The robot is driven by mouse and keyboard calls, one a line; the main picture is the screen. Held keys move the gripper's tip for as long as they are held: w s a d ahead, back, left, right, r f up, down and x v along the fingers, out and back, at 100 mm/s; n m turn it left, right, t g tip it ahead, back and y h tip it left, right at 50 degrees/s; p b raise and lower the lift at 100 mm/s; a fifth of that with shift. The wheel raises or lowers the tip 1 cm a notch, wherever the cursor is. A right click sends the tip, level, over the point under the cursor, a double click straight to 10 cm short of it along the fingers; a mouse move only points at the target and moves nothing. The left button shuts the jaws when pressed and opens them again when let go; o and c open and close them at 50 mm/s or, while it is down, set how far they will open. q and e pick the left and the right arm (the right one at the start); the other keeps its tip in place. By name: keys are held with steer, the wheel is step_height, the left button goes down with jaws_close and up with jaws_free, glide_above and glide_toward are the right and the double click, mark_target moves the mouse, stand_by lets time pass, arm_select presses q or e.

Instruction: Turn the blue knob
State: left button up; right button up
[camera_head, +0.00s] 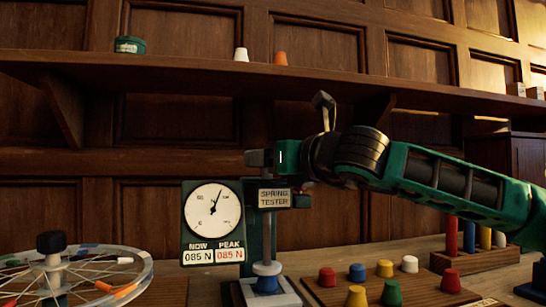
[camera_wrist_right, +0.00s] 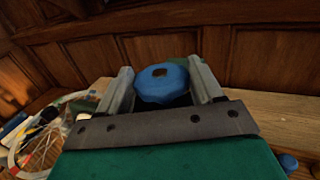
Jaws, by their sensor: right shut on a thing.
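The spring tester (camera_head: 274,197) stands on the bench in the head view, with a round dial (camera_head: 213,210) and two readouts, NOW and PEAK, both at 085 N. A pale plate on its rod rests above a blue piece (camera_head: 268,284) at the base. My right gripper (camera_head: 262,158) reaches in from the right at the tester's top. The right wrist view shows the blue knob (camera_wrist_right: 163,84), scalloped with a dark central slot, between the two fingers, which are shut on it. The knob is hidden in the head view. My left gripper is not in view.
A spoked wheel (camera_head: 75,262) lies left of the tester. A pegboard (camera_head: 325,293) with several coloured pegs is at right, with a wooden block of coloured rods (camera_head: 474,262) behind it. A shelf (camera_head: 200,70) runs across the panelled wall above.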

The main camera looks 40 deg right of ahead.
steer(key=m+h, duration=0.1)
steer(key=h, duration=0.1)
steer(key=m+g+h+b, duration=0.1)
steer(key=shift+w+a+f+m+h, duration=0.1)
steer(key=shift+a+f+m+h, duration=0.2)
steer(key=shift+h, duration=0.1)
steer(key=shift+w+a+r+m+g+h, duration=0.1)
steer(key=shift+m+g+h, duration=0.9)
steer(key=shift+h, duration=0.45)
steer(key=shift+a+r+m+g+h, duration=0.1)
steer(key=shift+m+g+h, duration=0.7)
steer(key=shift+m+h, duration=0.55)
steer(key=shift+h, duration=0.3)
steer(key=o, duration=1.1)
steer(key=shift+c, duration=0.2)
steer(key=shift+r, duration=0.1)
steer(key=v, duration=1.2)
steer(key=shift+s+a, duration=0.25)
steer(key=shift+s, duration=0.05)
